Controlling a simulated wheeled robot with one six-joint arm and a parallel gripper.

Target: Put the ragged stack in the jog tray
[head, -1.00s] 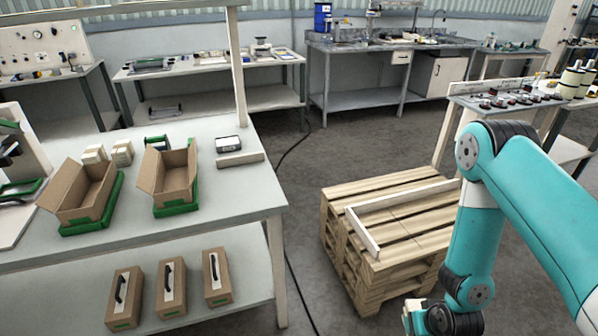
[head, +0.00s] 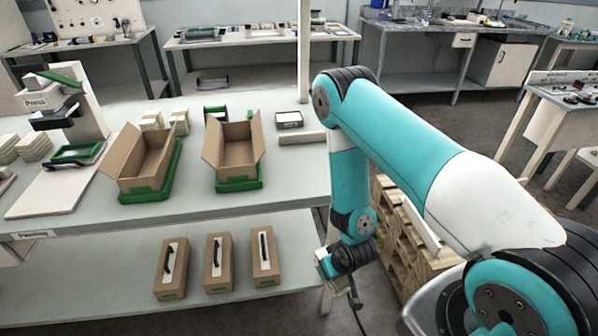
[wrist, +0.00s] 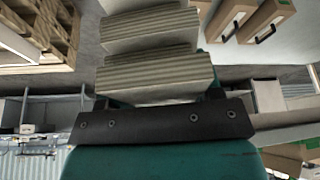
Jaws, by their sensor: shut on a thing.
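The ragged stack (wrist: 155,75) shows in the wrist view as pale grey-white layered pads, set in uneven, offset steps. My gripper (wrist: 158,100) is shut on its near end, and the stack extends away from the jaws. In the head view the stack and the jaws cannot be made out; my wrist is low beside the bench's right end. A low green-edged tray (head: 75,153) lies at the press on the left of the bench (head: 205,203). I cannot tell for sure whether it is the jog tray.
Two open cartons (head: 145,160) (head: 233,150) stand in green trays on the bench. Several closed cartons with black handles stand on the shelf below (head: 110,285). A wooden pallet (head: 400,245) is on the floor right of the bench, partly behind my arm. Small stacks (head: 33,147) lie left of the press.

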